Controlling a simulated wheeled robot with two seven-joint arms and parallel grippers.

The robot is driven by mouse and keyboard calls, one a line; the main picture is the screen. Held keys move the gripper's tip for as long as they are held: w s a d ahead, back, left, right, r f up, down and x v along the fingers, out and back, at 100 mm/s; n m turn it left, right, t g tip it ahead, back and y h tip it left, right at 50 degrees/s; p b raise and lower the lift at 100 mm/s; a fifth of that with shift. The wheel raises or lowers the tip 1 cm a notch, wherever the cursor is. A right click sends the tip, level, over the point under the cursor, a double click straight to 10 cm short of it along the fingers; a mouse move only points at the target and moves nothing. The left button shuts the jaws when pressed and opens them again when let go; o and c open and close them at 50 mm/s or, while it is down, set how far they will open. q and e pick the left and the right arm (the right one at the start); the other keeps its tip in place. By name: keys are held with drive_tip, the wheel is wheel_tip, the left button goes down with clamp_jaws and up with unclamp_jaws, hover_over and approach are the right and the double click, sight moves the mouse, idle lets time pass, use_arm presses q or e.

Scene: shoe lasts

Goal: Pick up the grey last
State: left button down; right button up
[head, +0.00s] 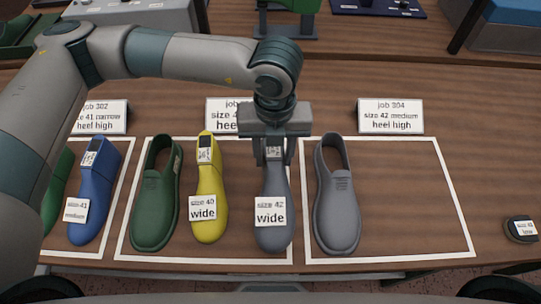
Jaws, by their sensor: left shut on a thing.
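The grey last (275,184) is in the right part of the middle white-outlined area on the table. It carries a white label reading size 42 wide and a smaller label near its top. My left gripper (274,152) comes down from above and is shut on the upper heel end of the grey last. I cannot tell whether the last touches the table. My right gripper is not in view.
A yellow last (211,185) and a green shoe (156,200) are left of the grey last. A grey shoe (337,215) is close on its right. A blue last (92,185) lies further left. The right outlined area has free room. Job cards, such as job 304 (390,116), stand behind.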

use_arm(q)
drive_tip(key=s+r+b, duration=0.1)
drive_tip(key=s, duration=0.1)
drive_tip(key=s+d+r+b, duration=0.1)
drive_tip(key=s+r, duration=0.1)
drive_tip(key=s, duration=0.1)
drive_tip(key=s+d+r+b, duration=0.1)
drive_tip(key=s, duration=0.1)
drive_tip(key=shift+s+d+r, duration=0.25)
drive_tip(key=shift+s+r, duration=0.05)
drive_tip(key=shift+r, duration=0.1)
drive_tip(key=shift+s+d+r, duration=0.1)
drive_tip(key=shift+s+r, duration=0.3)
drive_tip(key=shift+s, duration=0.15)
drive_tip(key=shift+w, duration=0.1)
